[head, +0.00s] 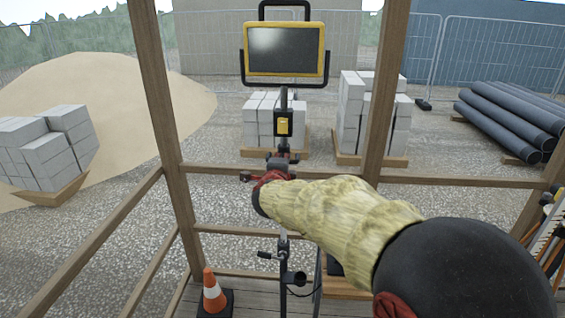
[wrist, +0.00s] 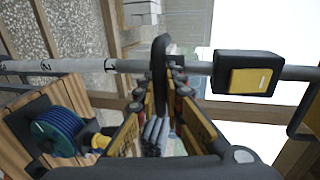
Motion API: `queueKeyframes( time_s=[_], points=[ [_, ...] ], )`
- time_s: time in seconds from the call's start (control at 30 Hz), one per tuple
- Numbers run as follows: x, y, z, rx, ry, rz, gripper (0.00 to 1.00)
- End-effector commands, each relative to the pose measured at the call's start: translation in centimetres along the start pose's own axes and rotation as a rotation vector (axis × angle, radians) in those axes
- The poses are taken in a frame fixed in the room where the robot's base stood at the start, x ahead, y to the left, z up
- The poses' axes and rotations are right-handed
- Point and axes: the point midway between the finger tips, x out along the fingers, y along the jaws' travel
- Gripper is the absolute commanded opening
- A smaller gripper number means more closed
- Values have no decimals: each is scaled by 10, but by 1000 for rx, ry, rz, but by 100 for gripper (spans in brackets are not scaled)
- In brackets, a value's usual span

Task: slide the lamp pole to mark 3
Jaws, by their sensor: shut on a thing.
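The lamp pole (head: 284,103) stands upright, topped by a yellow-framed lamp (head: 285,50). In the wrist view the grey pole (wrist: 75,67) runs sideways across the picture. A mark 2 (wrist: 46,66) shows on it at the left; I cannot make out a mark 3. A black handle (wrist: 160,50) crosses the pole. My gripper (wrist: 162,88) is shut on this handle, with one finger on each side. In the head view my gripper (head: 274,178) is at the pole, below the yellow switch box (head: 283,123); my arm hides part of the pole.
A lower clamp (head: 292,278) holds the pole near the floor. A traffic cone (head: 213,293) stands left of it. Wooden posts and rails (head: 168,120) frame the opening. A blue reel (wrist: 58,131) shows in the wrist view. Block stacks (head: 265,120) and pipes (head: 510,115) are outside.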

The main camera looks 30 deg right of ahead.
Motion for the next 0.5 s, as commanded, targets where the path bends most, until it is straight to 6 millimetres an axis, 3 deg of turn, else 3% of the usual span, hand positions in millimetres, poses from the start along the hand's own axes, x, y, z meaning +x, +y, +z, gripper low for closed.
queueKeyframes(
  time_s=[0.17,0.2,0.5],
  points=[
    [-1,-8,0,2,0,-13,0],
    [-1,-8,0,2,0,-13,11],
    [-1,-6,0,2,0,-10,28]
  ],
)
